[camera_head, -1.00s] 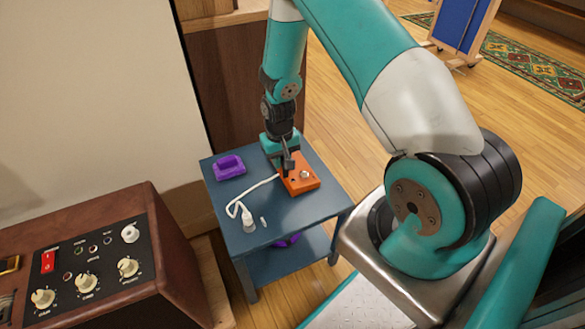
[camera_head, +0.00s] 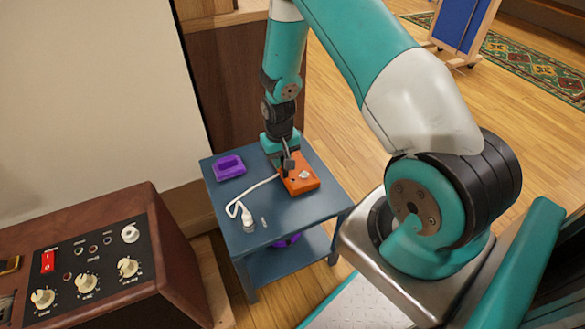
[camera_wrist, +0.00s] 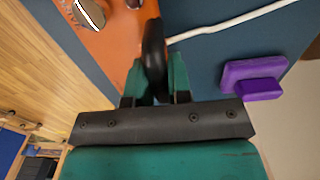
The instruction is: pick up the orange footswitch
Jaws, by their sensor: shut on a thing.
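The orange footswitch (camera_head: 299,180) is on the blue cart (camera_head: 274,222), with a round metal button on its top. A white cable runs from it to a white plug (camera_head: 248,222). My gripper (camera_head: 284,168) points down at the back left part of the footswitch. Part of the footswitch is hidden behind the fingers. I cannot tell whether it is clear of the cart top.
A purple object (camera_head: 230,167) lies on the cart left of my gripper, and it also shows in the wrist view (camera_wrist: 252,78). A brown amplifier with knobs (camera_head: 90,262) stands at lower left. Another purple thing is on the lower shelf.

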